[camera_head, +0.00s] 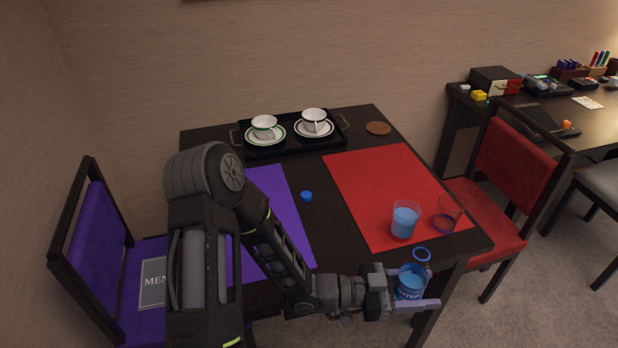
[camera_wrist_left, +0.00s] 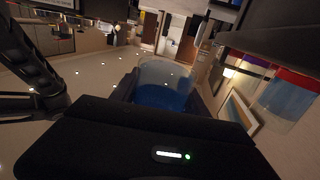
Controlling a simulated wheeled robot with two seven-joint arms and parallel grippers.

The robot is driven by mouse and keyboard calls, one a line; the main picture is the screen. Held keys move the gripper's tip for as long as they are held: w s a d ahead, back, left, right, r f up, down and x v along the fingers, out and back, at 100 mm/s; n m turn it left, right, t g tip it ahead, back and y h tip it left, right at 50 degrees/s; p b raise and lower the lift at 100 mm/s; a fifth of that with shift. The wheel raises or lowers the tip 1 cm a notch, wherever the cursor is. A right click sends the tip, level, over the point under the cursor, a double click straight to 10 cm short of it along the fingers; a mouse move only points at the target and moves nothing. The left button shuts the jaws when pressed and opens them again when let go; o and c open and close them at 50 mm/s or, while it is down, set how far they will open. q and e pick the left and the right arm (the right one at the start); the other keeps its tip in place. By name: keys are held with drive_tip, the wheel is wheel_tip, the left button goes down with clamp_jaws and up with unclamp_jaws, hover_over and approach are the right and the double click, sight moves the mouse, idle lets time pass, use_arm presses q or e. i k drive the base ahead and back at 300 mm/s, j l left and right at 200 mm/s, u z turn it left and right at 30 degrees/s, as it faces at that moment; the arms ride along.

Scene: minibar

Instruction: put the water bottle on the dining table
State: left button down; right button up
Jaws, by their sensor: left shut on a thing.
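My left gripper (camera_head: 424,286) is shut on the water bottle (camera_head: 410,284), a clear bottle with blue contents and a "WATER" label. The bottle tilts a little, its blue-ringed mouth up and to the right. It is at the front edge of the dark dining table (camera_head: 340,215), near the front right corner; its height over the edge is hard to tell. In the left wrist view a clear, blue-filled container, probably the bottle (camera_wrist_left: 163,95), shows beyond the gripper body. A blue cap (camera_head: 306,196) lies on the table. My right gripper is not in view.
A red mat (camera_head: 375,185) holds a glass of blue liquid (camera_head: 404,220) and a clear glass (camera_head: 446,214). A purple mat (camera_head: 280,205) lies left. A black tray (camera_head: 290,147) with two cups is at the back, beside a brown coaster (camera_head: 378,128). Red (camera_head: 515,165) and purple (camera_head: 88,235) chairs flank the table.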

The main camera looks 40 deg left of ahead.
sight(342, 254)
drive_tip(key=i+l, duration=0.65)
drive_tip(key=l, duration=0.3)
drive_tip(key=i+l, duration=0.35)
drive_tip(key=l+u, duration=0.1)
drive_tip(key=u, duration=1.7)
